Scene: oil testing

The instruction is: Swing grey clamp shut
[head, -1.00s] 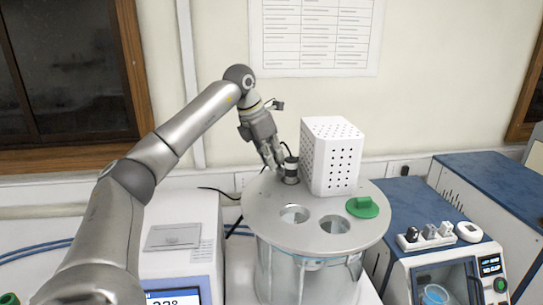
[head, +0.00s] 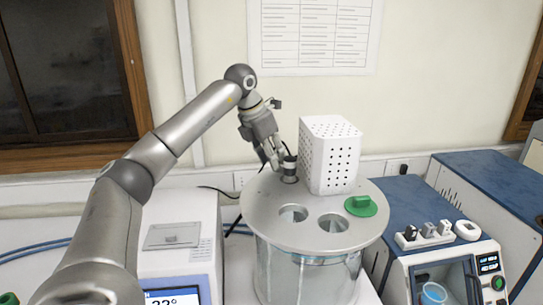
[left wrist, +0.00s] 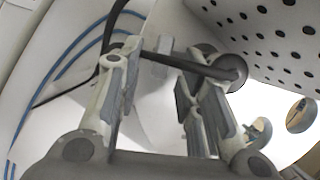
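My left gripper (head: 274,158) is behind the round metal lid, just left of a black-and-grey cylinder (head: 289,170) that stands on the lid. In the left wrist view the two fingers of the gripper (left wrist: 160,68) are apart, with no object clamped between them. A black cable or rod (left wrist: 190,65) crosses between the fingertips and ends at a round grey cap (left wrist: 232,68). I cannot pick out the grey clamp for sure; it may be part of the cylinder fitting. My right gripper is not in view.
The lid (head: 265,218) on the glass bath has two open holes and a green cover (head: 361,206). A white perforated box (head: 331,155) stands close right of the gripper. A white instrument (head: 172,262) is at left, blue-topped devices (head: 400,205) at right.

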